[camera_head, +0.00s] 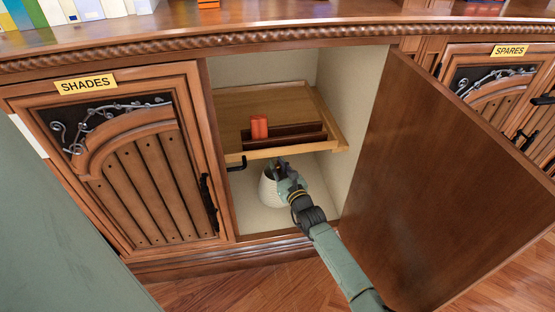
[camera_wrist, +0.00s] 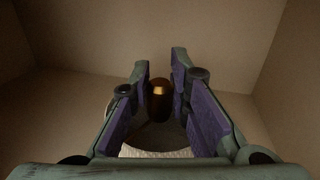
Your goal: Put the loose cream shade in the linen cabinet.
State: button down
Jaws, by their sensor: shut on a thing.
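The cream shade (camera_head: 268,191) stands upright, or nearly so, inside the lower space of the open middle cabinet (camera_head: 353,135). Whether its base touches the cabinet floor is hard to tell. My gripper (camera_head: 281,168) reaches into this space and is shut at the shade's top. In the wrist view my gripper (camera_wrist: 158,80) has its purple pads on either side of a dark, shiny brown knob (camera_wrist: 159,98), with part of the pale shade (camera_wrist: 155,153) showing below. My fingers and wrist hide part of the shade. No label for this middle cabinet is visible.
A wooden pull-out tray (camera_head: 290,100) with an orange object (camera_head: 259,127) sits above the shade. The brown door (camera_head: 455,175) stands open at the right, near my arm. The shut left door has a SHADES label (camera_head: 85,85); a SPARES label (camera_head: 509,51) is at right.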

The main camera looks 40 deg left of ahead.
jog(key=shift+f, duration=0.6)
jog(key=c, duration=1.5)
grip_release()
jog(key=shift+d, duration=0.15)
jog(key=shift+p+v, duration=0.65)
jog(key=shift+v, duration=3)
jog(key=shift+s, duration=0.1)
